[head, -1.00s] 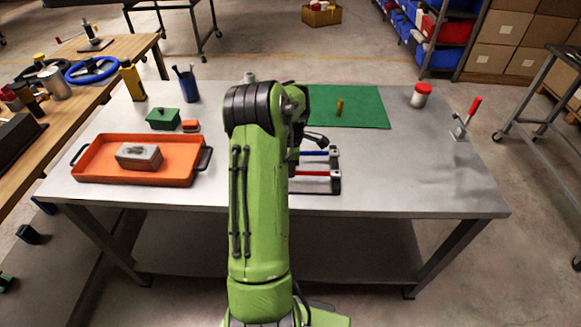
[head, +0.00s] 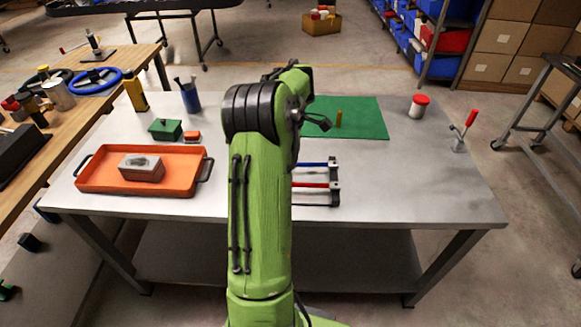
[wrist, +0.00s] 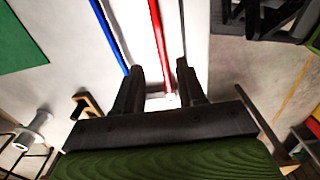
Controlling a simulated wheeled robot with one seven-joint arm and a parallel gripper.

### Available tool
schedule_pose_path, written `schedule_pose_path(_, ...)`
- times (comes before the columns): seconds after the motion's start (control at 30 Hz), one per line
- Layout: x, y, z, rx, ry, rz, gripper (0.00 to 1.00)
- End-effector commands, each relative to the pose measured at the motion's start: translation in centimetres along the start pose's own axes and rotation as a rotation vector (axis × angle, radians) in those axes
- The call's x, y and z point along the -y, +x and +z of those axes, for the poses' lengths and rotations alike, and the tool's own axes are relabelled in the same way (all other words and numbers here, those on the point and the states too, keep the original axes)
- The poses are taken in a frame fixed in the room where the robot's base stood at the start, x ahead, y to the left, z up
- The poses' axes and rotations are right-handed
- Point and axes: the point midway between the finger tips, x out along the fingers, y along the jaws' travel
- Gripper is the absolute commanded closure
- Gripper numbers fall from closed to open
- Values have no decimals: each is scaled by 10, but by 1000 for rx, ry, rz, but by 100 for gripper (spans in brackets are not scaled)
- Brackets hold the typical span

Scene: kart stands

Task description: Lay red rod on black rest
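The red rod (head: 315,185) lies level with its right end at a dark end support of a black rack (head: 334,196), in front of a blue rod (head: 313,164). The left ends of both are hidden behind my arm in the head view. In the wrist view, the red rod (wrist: 157,35) runs down to the gap between the fingers of my gripper (wrist: 160,82). The fingers stand apart, and I cannot tell how far above the rod they are. I cannot single out a separate black rest.
An orange tray (head: 90,180) with a grey block stands on the left of the table. A green box (head: 165,130) and a blue cup (head: 190,98) are behind it. A green mat (head: 365,118), a red-lidded jar (head: 419,106) and a red-handled clamp (head: 463,135) are at the right. The right front is clear.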

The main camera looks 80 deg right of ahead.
Motion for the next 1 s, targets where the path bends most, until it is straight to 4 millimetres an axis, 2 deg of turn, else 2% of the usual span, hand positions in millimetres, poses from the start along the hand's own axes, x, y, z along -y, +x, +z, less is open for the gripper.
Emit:
schedule_pose_path(0.03, 0, -11, 0, -1, 0, 2, 60)
schedule_pose_path(0.13, 0, -20, 0, -1, -1, 1, 60)
schedule_pose_path(0.47, 1, -24, -3, -2, -1, 1, 60)
schedule_pose_path(0.57, 11, -42, -36, -24, 9, 29, 60)
schedule_pose_path(0.6, 21, -56, -62, -44, 18, 49, 60)
schedule_pose_path(0.67, 49, -80, -108, -83, 38, 77, 60)
schedule_pose_path(0.7, 74, -96, -139, -116, 56, 93, 60)
schedule_pose_path(0.77, 120, -118, -178, -166, 79, 110, 60)
schedule_pose_path(0.8, 154, -130, -200, -201, 92, 116, 60)
schedule_pose_path(0.87, 208, -144, -221, -252, 110, 118, 60)
schedule_pose_path(0.9, 246, -150, -229, -286, 121, 116, 60)
schedule_pose_path(1.0, 332, -154, -226, -367, 146, 101, 60)
